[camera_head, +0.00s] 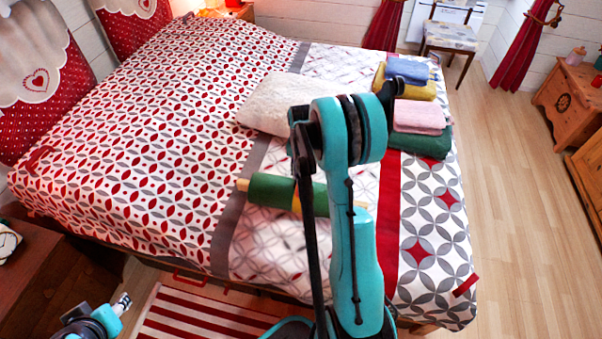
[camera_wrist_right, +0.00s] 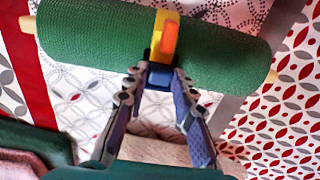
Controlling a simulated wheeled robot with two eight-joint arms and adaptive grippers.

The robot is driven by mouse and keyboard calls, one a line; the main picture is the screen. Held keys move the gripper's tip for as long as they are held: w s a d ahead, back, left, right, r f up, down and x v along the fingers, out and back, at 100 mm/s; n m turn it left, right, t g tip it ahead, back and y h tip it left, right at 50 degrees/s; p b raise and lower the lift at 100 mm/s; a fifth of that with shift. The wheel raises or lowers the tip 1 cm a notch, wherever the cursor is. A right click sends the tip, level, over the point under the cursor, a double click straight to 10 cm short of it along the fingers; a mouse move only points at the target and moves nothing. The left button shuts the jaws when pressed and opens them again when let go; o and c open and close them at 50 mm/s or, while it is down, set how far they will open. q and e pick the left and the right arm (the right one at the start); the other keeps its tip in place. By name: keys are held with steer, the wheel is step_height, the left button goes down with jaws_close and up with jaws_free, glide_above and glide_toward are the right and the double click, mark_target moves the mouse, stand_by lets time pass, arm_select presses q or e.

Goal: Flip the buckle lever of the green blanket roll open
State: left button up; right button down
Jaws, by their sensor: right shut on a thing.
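The green blanket roll (camera_head: 270,190) lies on the bed, partly hidden behind my right arm. In the right wrist view the roll (camera_wrist_right: 90,45) runs across the top, with pale wooden ends. A yellow strap (camera_wrist_right: 164,14) goes around its middle. An orange lever (camera_wrist_right: 169,40) lies along the strap, above a dark blue piece (camera_wrist_right: 158,75). My right gripper (camera_wrist_right: 157,77) is shut on the dark blue piece at the side of the roll. The arm hides this gripper in the head view. My left gripper (camera_head: 122,302) is at the bottom left, away from the bed; its opening is unclear.
A cream fleece blanket (camera_head: 270,100) lies behind the roll. The patterned bed (camera_head: 130,180) is otherwise clear on the left.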

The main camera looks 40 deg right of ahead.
steer(key=shift+s+a+f+t+h+b, duration=0.1)
steer(key=shift+s+a+t+h+b, duration=0.45)
steer(key=shift+t+h, duration=0.35)
steer(key=shift+w, duration=0.1)
steer(key=c, duration=1.2)
jaws_free()
steer(key=v, duration=1.2)
steer(key=shift+w+a, duration=0.1)
steer(key=shift+w, duration=0.05)
